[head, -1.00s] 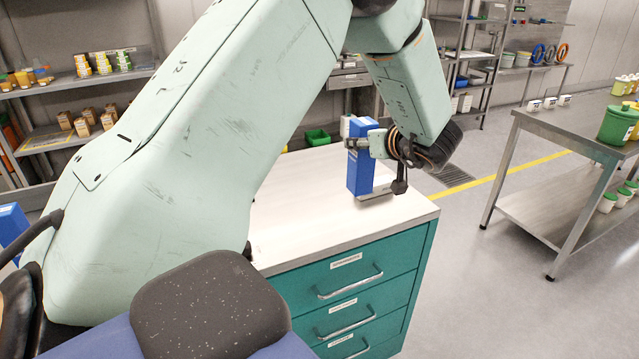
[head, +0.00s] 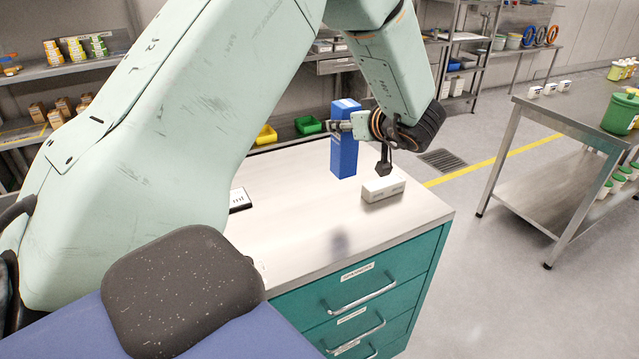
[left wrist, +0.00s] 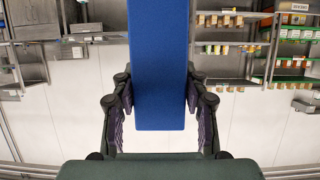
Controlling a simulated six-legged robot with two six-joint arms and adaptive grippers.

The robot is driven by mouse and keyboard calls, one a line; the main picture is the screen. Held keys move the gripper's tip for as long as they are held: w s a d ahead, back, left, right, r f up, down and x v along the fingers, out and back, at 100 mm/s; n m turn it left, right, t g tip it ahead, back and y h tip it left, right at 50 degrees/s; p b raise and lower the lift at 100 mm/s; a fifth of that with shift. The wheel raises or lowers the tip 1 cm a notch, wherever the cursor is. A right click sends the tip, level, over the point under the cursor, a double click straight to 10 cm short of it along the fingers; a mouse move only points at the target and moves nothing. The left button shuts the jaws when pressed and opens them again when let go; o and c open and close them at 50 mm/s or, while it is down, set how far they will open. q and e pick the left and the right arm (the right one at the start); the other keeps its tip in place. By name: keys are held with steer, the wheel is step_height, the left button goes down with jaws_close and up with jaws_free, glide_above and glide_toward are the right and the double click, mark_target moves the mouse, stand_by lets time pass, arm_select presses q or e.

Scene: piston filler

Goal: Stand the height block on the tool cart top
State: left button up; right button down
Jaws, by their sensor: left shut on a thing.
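The height block (head: 344,150) is a tall blue block in the head view, upright and apart from the surface below it. The tool cart top (head: 290,235) is a pale flat surface over teal drawers, with a soft dark shadow on it. My left gripper (head: 348,127) is shut on the upper part of the block. In the left wrist view the blue block (left wrist: 160,70) sits between the two dark finger pads of the left gripper (left wrist: 159,100), which press its sides. My right gripper is not in view.
A small white box (head: 383,188) lies on the cart top, right of the block. A dark item with a white label (head: 240,200) lies at its left. Yellow (head: 266,134) and green (head: 308,124) bins sit behind. The front of the top is clear.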

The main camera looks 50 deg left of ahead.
mark_target(351, 163)
arm_select(q)
steer(key=f, duration=0.1)
steer(key=d+f, duration=0.1)
steer(key=f, duration=0.2)
steer(key=shift+d+b, duration=0.3)
steer(key=f, duration=0.1)
steer(key=a+f, duration=0.1)
steer(key=f, duration=0.1)
steer(key=shift+w+a, duration=0.2)
steer(key=shift+d+f, duration=0.2)
steer(key=shift+f, duration=0.3)
steer(key=shift+d+f, duration=0.15)
steer(key=shift+f, duration=0.35)
steer(key=shift+s+d+f, duration=0.1)
steer(key=shift+s+d, duration=0.05)
steer(key=shift+d, duration=0.1)
steer(key=shift+a+f, duration=0.2)
steer(key=shift+a, duration=0.2)
steer(key=o, duration=1.1)
steer(key=shift+f, duration=0.15)
steer(key=shift+c, duration=0.2)
steer(key=shift+o, duration=1.3)
steer(key=shift+d+r, duration=0.25)
steer(key=shift+d, duration=0.05)
steer(key=shift+a+f, duration=0.1)
steer(key=shift+a, duration=0.15)
steer(key=v, duration=1.2)
